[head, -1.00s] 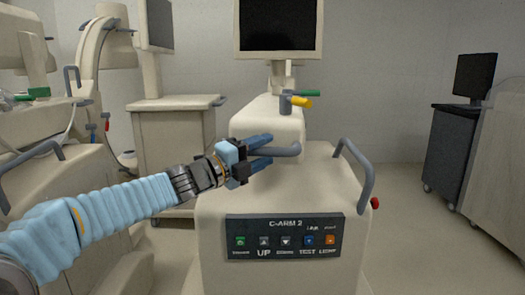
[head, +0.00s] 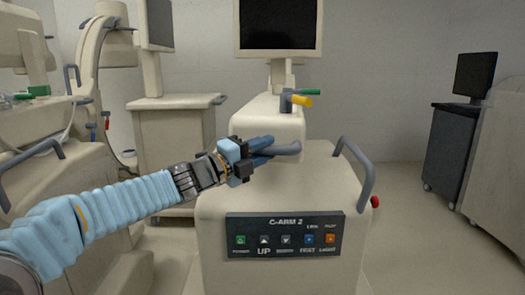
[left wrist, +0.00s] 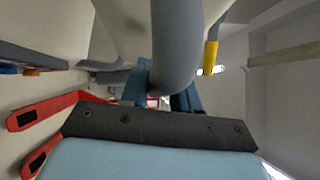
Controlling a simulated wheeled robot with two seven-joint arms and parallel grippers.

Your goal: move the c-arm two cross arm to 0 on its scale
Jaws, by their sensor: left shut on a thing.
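The C-arm two cart (head: 285,200) stands in front of me, with a front panel (head: 284,237) marked C-ARM 2. Its cream cross-arm housing (head: 275,115) sits above the body. A grey bar handle (head: 289,149) lies in front of the housing. My left gripper (head: 262,149) reaches in from the left and is shut on this handle. The left wrist view shows the curved grey handle (left wrist: 176,45) between the blue fingers (left wrist: 163,97). No scale reading is legible. My right gripper is out of view.
A grey loop handle (head: 360,168) rises at the cart's right. Another cart (head: 175,135) stands behind left. A dark cabinet (head: 450,155) stands at right, with clear floor between.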

